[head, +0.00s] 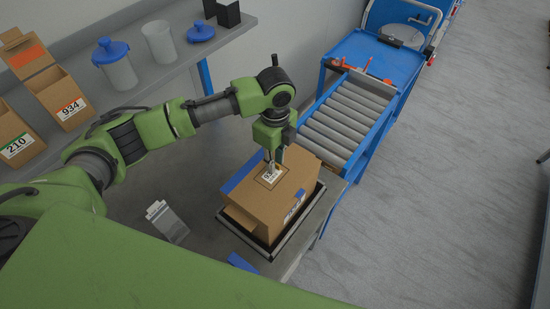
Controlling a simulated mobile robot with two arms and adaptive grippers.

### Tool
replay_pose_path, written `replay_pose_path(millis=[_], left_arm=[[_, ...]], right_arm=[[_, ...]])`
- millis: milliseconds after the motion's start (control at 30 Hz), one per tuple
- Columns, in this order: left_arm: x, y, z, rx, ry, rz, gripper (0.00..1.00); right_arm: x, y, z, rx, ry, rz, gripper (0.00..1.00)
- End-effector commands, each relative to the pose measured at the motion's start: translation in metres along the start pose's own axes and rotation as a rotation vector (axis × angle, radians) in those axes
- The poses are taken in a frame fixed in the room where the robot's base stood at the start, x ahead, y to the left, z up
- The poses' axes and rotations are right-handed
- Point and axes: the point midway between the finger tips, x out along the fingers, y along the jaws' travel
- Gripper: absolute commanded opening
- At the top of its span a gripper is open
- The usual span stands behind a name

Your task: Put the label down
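A small white label (270,176) with a printed number lies at the top face of a brown cardboard box (290,182). My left gripper (271,160) points down right above the label, its fingers at or very near it. Its fingertips are too small to tell whether they are open or shut on the label. The box sits in a black-rimmed tray (262,246) on the grey table. A blue strip (238,178) shows at the box's left edge, and another printed label is on its right side. My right gripper is not in view.
A roller conveyor (345,120) with a blue frame stands beyond the box. A label holder (166,220) lies on the table at left. The shelf holds numbered bins (60,98), a lidded jar (115,66) and a clear container (159,42).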

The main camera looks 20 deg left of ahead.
Motion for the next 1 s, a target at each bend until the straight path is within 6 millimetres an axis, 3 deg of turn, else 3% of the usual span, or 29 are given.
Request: replay_pose_path(millis=[300,467,800,1000], left_arm=[[-0.001,0.0,0.0,0.0,0.0,-0.001,0.21],[-0.013,-0.001,0.0,0.001,0.001,-0.003,0.21],[-0.084,-0.002,0.0,0.0,0.0,-0.006,0.21],[-0.114,-0.001,0.0,0.0,0.001,-0.003,0.21]], right_arm=[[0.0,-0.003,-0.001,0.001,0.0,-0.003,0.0],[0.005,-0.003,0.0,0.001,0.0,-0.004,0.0],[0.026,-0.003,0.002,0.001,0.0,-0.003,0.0],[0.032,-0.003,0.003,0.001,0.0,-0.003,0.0]])
